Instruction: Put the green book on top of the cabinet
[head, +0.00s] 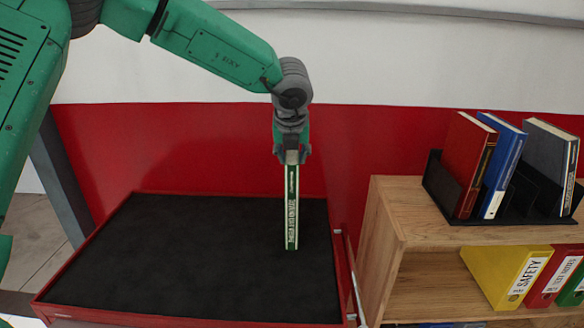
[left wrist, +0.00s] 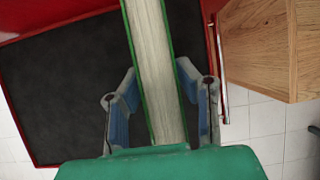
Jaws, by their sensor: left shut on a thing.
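The green book (head: 291,208) hangs upright below my left gripper (head: 291,158), its spine with white lettering facing the head camera. The gripper is shut on the book's upper end. In the left wrist view the book's pale pages and green cover edges (left wrist: 155,70) run between the two fingers (left wrist: 160,105). The cabinet (head: 60,298) is red with a black top and stands at the left. The book is over the right part of this top; I cannot tell whether its lower end touches it. My right gripper is not in view.
A wooden shelf (head: 390,232) stands right of the cabinet. On it a black rack (head: 433,182) holds a red book (head: 466,160), a blue book (head: 503,165) and a grey book (head: 550,160). Yellow, red and green binders stand below. The cabinet top is otherwise clear.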

